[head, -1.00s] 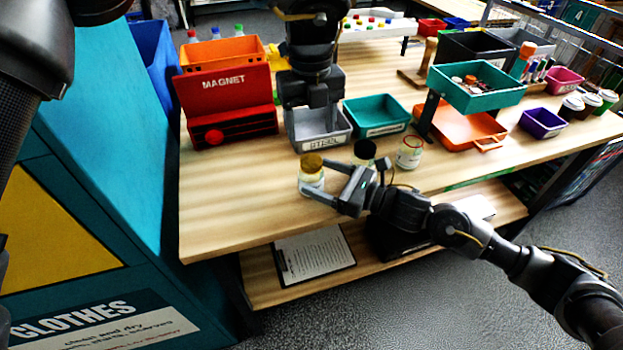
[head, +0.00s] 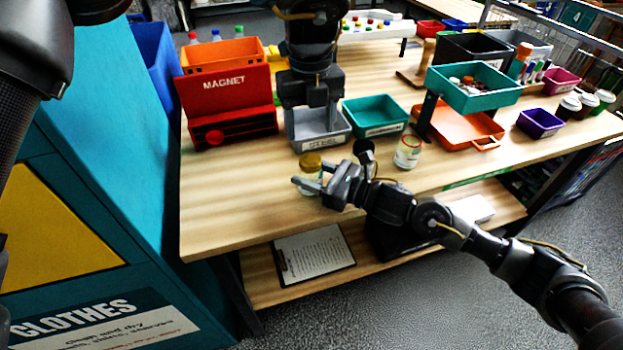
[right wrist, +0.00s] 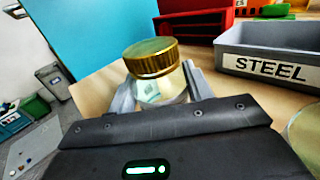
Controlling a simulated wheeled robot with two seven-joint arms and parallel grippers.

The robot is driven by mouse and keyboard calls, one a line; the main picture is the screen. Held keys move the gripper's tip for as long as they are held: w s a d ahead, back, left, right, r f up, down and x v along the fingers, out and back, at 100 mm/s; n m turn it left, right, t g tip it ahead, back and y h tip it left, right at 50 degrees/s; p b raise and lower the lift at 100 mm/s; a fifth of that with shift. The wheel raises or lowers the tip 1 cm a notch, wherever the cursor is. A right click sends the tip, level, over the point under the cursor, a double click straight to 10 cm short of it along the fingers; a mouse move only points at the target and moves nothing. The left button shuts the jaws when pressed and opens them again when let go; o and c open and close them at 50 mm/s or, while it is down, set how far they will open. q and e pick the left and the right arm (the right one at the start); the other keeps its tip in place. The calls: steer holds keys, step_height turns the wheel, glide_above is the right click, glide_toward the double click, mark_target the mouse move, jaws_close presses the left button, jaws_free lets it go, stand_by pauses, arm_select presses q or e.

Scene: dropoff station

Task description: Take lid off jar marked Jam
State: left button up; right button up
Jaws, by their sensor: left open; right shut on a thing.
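A glass jar (head: 309,174) with a gold lid (head: 311,161) stands near the table's front edge. My right gripper (head: 314,187) is shut around its glass body, below the lid. In the right wrist view, the gold lid (right wrist: 150,57) sits on the jar (right wrist: 161,90), between the fingers. A pale label shows on the glass, but its text is not readable. My left gripper (head: 311,100) is open and empty above the grey bin, pointing down. A black-lidded jar (head: 363,147) is partly hidden behind my right gripper.
The grey STEEL bin (head: 320,135) and a teal bin (head: 376,117) stand behind the jars. A red MAGNET box (head: 226,105) is at left. An orange tray (head: 463,130) is at right. The table's front left (head: 225,210) is clear. A clipboard (head: 313,253) lies on the shelf below.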

mark_target(310, 160)
steer(key=shift+f, duration=0.1)
steer(key=c, duration=0.5)
arm_select(q)
steer(key=shift+s+f, duration=0.1)
steer(key=shift+f, duration=0.1)
arm_select(e)
jaws_close()
arm_select(q)
steer(key=shift+s+d+f, duration=0.1)
steer(key=shift+d, duration=0.1)
steer(key=m, duration=0.7)
steer(key=shift+d+m, duration=0.1)
steer(key=shift+m, duration=0.3)
steer(key=m, duration=1.1)
steer(key=shift+m, duration=0.4)
steer(key=m, duration=0.4)
steer(key=shift+a+r+m, duration=0.25)
steer(key=shift+m, duration=0.15)
steer(key=m, duration=0.3)
steer(key=shift+a+m, duration=0.1)
steer(key=shift+m, duration=0.2)
arm_select(e)
steer(key=shift+f, duration=0.1)
arm_select(q)
steer(key=m, duration=0.3)
steer(key=shift+w+m, duration=0.2)
steer(key=shift+m, duration=0.1)
steer(key=shift+f, duration=0.1)
steer(key=shift+f, duration=3.9)
